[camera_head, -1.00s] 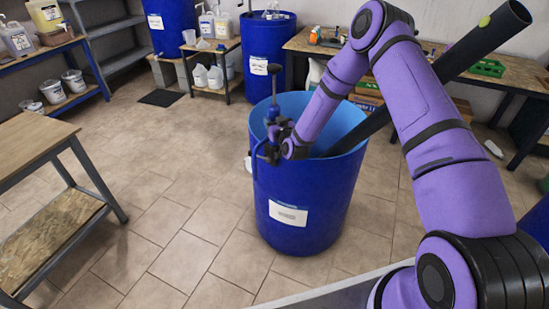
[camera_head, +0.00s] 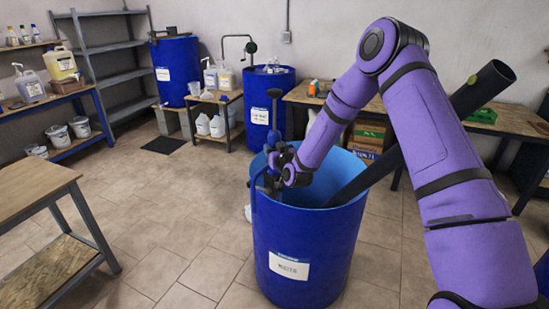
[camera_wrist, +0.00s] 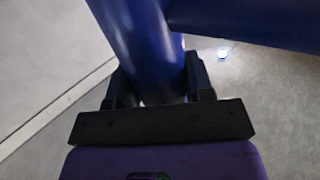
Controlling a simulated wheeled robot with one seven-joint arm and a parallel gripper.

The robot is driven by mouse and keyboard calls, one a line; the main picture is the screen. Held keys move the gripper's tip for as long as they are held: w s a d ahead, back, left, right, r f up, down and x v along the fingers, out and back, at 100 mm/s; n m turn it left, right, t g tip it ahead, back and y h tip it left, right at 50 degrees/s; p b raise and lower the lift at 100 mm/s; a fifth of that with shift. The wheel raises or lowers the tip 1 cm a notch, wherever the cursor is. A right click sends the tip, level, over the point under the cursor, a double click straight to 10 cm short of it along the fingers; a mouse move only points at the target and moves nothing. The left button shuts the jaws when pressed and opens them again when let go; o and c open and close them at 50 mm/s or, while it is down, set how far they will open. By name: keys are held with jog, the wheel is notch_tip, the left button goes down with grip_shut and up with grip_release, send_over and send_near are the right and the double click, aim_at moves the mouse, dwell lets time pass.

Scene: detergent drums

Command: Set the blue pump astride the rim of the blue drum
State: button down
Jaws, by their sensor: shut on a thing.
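The blue pump (camera_head: 274,118) stands about upright at the left side of the open blue drum (camera_head: 310,262). Its dark handle is at the top, and a thin blue bent tube shows at the left rim, along the drum's outer wall. My gripper (camera_head: 276,166) is shut on the pump near rim height. In the wrist view both fingers close on the pump's thick blue tube (camera_wrist: 150,50), and a second blue tube branches off to the right. The pump's lower part is hidden by the drum wall. I cannot tell whether the pump rests on the rim.
A dark pipe (camera_head: 425,130) leans in the drum's opening on the right, under my arm. A wooden table (camera_head: 35,190) stands at the left. Other blue drums (camera_head: 266,85) and benches line the back wall.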

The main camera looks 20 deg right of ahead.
notch_tip(320, 180, up, 63)
dwell(3.1)
jog(key=shift+f, duration=0.1)
jog(key=shift+s, duration=0.15)
